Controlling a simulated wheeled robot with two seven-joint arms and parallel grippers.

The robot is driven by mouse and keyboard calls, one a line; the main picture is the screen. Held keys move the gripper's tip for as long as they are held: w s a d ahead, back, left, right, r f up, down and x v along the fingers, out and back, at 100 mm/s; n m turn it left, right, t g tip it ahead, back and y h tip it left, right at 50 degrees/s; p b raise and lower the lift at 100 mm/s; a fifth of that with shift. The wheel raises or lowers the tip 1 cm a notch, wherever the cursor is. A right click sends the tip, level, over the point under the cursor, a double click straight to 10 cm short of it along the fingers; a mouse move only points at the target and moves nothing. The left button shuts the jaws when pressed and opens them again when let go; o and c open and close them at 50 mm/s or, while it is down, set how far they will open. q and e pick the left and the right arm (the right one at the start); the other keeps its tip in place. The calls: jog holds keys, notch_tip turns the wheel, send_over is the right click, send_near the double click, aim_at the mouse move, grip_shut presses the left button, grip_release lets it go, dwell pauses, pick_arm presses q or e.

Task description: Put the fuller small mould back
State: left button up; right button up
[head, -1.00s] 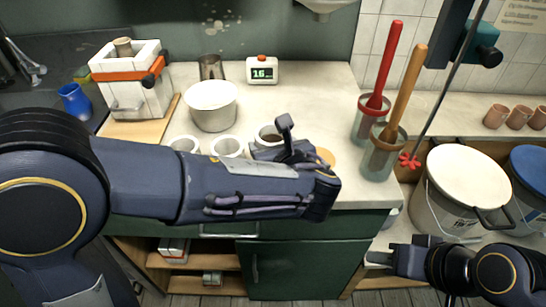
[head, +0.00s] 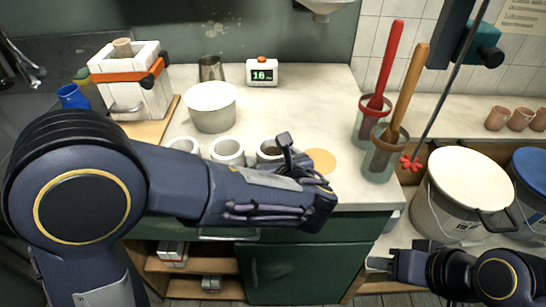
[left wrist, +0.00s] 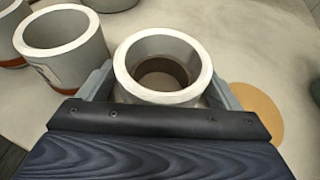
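The small mould in my left gripper (head: 285,160) is a white-rimmed cup (head: 268,149), at the right end of a row of three on the counter. In the left wrist view this mould (left wrist: 163,48) sits between my two grey fingers, which press close on both sides. Brownish liquid shows inside it, below the rim. It looks upright, at or close to the counter; its base is hidden. Two similar moulds, a middle one (head: 228,150) and a left one (head: 184,145), stand beside it. My right gripper (head: 378,262) is at the lower right, away from the moulds; its finger gap is unclear.
A white bucket (head: 211,107) and a metal cup (head: 211,68) stand behind the moulds. A timer (head: 262,73) is at the back. A tan disc (head: 320,160) lies to the right. Glass jars with red and orange handled tools (head: 386,155) stand at the counter's right end.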

pick_arm(q)
jog(key=shift+r, duration=0.35)
jog(key=p+v, duration=0.1)
jog(key=v, duration=1.1)
